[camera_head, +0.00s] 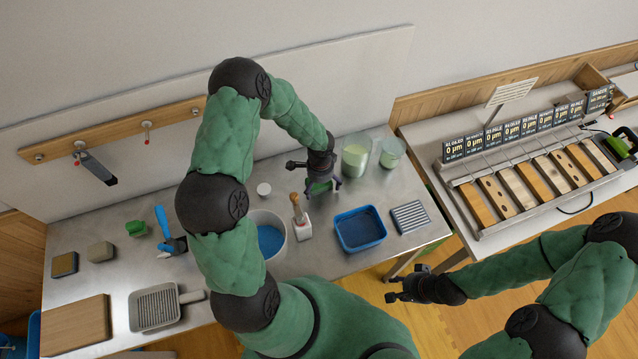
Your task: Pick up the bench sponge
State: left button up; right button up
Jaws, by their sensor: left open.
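I cannot tell for sure which thing is the bench sponge. A small green and pale block (322,187) shows at my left gripper (323,186), which is open and points down over the steel bench; its fingers hide part of the block, and contact cannot be made out. Other small blocks lie at the bench's left: a dark one with a tan edge (64,264) and a beige-grey one (100,251). My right gripper (389,288) is open and empty, past the bench's front edge, over the floor.
A white bucket with blue contents (284,248), a wooden-handled brush (299,215), a blue tray (378,245) and glass jars (355,155) stand close around my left gripper. A ribbed pad (410,217) lies right. A wooden board (75,324) and grey tray (155,322) lie left.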

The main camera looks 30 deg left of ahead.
pick_arm(q)
jog(key=c, duration=1)
jog(key=shift+r, duration=0.1)
jog(key=shift+r, duration=0.5)
notch_tip(320, 180, up, 2)
jog(key=shift+r, duration=0.2)
jog(key=d+r, duration=0.3)
jog(key=d, duration=0.1)
jog(key=d+r, duration=0.3)
jog(key=d, duration=0.2)
jog(key=w+d+r, duration=0.1)
jog(key=d+r, duration=0.2)
jog(key=d, duration=0.2)
jog(key=shift+w+r, duration=0.1)
jog(key=shift+r, duration=0.15)
